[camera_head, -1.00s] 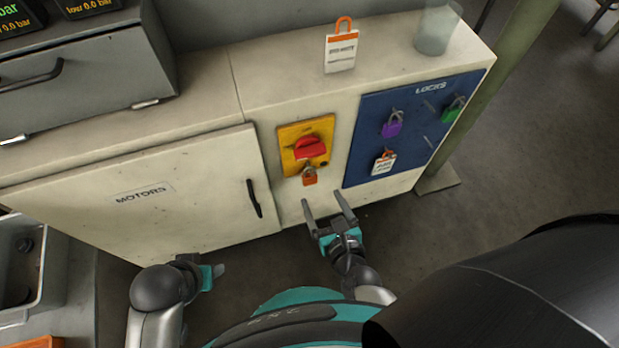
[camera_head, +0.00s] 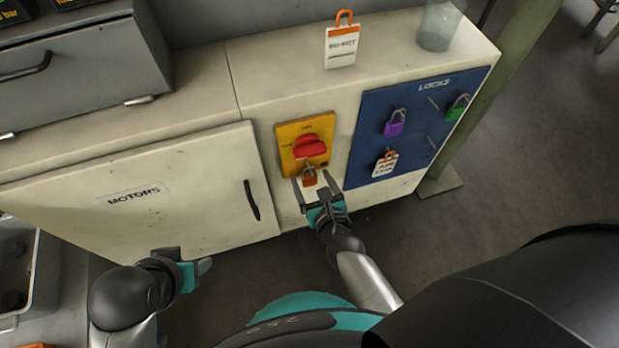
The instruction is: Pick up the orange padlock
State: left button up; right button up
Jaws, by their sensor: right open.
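The orange padlock (camera_head: 310,177) hangs at the lower edge of the yellow switch plate (camera_head: 289,133), below the red rotary switch (camera_head: 309,147). My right gripper (camera_head: 312,184) is open, with its two fingers pointing up at the cabinet and the padlock showing between their tips. I cannot tell whether the fingers touch it or how far in front they are. My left gripper (camera_head: 204,266) is low at the left, in front of the cabinet and away from the padlock; its jaw opening is not clear.
A blue LOCKS board (camera_head: 366,138) right of the switch holds a purple padlock (camera_head: 395,123), a green padlock (camera_head: 457,108) and a white tag (camera_head: 385,164). Another tag (camera_head: 341,46) and a clear cup (camera_head: 437,27) stand on top. The MOTORS door handle (camera_head: 252,200) is left.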

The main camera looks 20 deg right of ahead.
grip_shut()
dwell(0.6)
